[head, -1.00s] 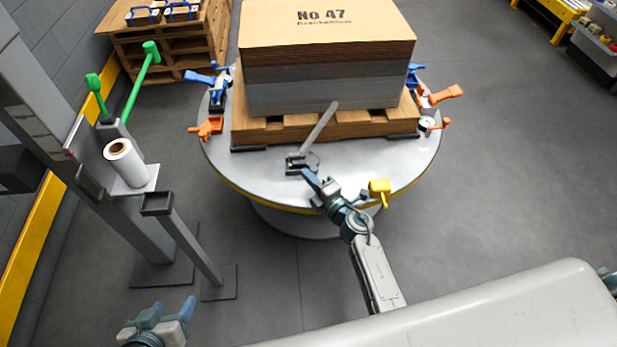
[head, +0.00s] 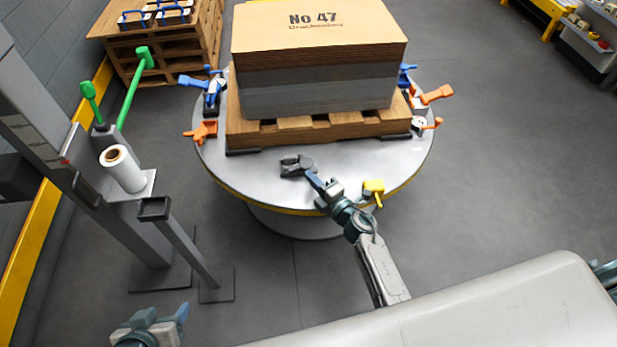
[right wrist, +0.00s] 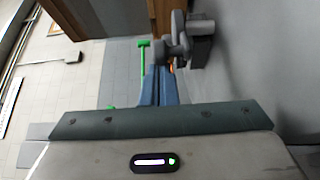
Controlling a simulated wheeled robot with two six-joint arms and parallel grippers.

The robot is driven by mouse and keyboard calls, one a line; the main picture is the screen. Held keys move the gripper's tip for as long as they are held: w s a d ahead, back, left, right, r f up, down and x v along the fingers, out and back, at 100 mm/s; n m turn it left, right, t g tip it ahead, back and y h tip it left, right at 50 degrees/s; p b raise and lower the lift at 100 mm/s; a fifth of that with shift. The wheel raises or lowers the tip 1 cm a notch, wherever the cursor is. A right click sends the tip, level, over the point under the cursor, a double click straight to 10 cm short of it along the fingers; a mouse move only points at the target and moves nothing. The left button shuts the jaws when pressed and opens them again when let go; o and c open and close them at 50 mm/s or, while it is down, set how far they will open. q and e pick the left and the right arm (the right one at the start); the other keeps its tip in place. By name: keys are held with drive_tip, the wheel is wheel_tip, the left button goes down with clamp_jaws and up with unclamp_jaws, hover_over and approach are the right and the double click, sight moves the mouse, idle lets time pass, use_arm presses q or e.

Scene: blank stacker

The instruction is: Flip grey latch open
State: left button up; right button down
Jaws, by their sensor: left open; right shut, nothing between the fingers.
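The grey latch (head: 292,167) sits on the front part of the round metal table, before the pallet. Its long light-grey bar does not show standing up; only a low, dark grey body shows. My right gripper (head: 310,174) is shut and empty, its fingertips right at the latch's right side. In the right wrist view the shut blue fingers (right wrist: 159,72) reach the grey latch (right wrist: 200,45); whether they touch it I cannot tell. My left gripper (head: 158,318) is open and empty at the bottom left, far from the table.
A pallet (head: 240,137) with a stack of boards (head: 320,85) fills the table's middle. A yellow latch (head: 373,188) is right of my right gripper. Orange latches (head: 203,131) and blue ones (head: 208,88) sit around the rim. A post with a white roll (head: 124,170) stands left.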

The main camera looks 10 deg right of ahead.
use_arm(q)
drive_tip(key=shift+s+a+r+g+p, duration=0.4)
drive_tip(key=shift+g+p, duration=0.1)
drive_tip(key=shift+g, duration=0.1)
use_arm(e)
drive_tip(key=shift+w+d, duration=0.15)
drive_tip(key=shift+d, duration=0.55)
drive_tip(key=shift+w+d, duration=0.1)
drive_tip(key=shift+d, duration=0.6)
use_arm(q)
drive_tip(key=shift+d+f, duration=0.15)
drive_tip(key=shift+f, duration=0.05)
use_arm(e)
drive_tip(key=v, duration=1)
drive_tip(key=shift+s+d, duration=0.2)
drive_tip(key=shift+s, duration=0.15)
use_arm(q)
drive_tip(key=shift+w, duration=0.15)
